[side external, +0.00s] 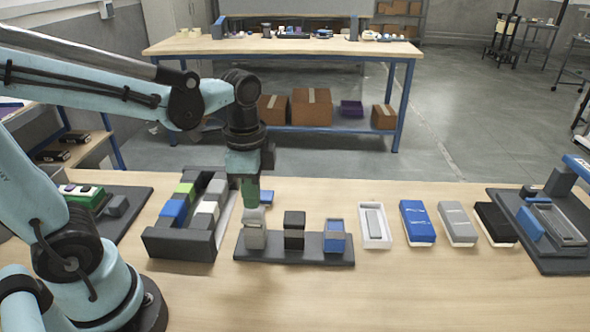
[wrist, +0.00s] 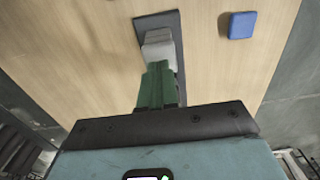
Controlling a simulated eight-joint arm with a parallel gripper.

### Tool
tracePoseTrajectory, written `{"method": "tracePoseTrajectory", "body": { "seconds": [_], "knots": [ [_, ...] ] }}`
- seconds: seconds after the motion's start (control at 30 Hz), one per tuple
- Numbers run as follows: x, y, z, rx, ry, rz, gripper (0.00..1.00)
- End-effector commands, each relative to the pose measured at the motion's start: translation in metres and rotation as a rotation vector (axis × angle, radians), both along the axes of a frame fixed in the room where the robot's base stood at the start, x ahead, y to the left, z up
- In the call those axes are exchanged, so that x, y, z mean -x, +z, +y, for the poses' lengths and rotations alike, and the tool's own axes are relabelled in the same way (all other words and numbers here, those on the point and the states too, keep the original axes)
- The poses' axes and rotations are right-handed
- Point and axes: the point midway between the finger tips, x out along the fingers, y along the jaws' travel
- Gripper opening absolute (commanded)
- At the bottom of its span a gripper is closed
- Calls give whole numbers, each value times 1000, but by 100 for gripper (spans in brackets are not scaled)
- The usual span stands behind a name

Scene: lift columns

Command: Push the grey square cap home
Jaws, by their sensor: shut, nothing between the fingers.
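A dark base plate (side external: 300,259) on the table carries three columns in a row: grey (side external: 253,239) at the left, black (side external: 294,231) in the middle, blue-fronted (side external: 334,238) at the right. The light grey square cap (side external: 257,215) appears to sit on top of the grey column. It also shows in the wrist view (wrist: 157,47). My gripper (side external: 250,205) points straight down with its green fingers shut and empty, right over the cap. The fingertips look at or very near the cap's top; contact and the cap's seating cannot be told.
A blue square piece (side external: 267,197) lies on the table behind the plate. A dark rack (side external: 180,246) with coloured blocks stands close at left. A white tray (side external: 375,226) and several flat cases stand at right. The table in front is clear.

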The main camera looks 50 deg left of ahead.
Motion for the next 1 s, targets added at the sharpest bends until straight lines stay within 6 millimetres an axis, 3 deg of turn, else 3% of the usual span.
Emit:
{"method": "tracePoseTrajectory", "body": {
  "seconds": [1.0],
  "knots": [
    [0,-16,0,0,0,0,0]
  ]
}}
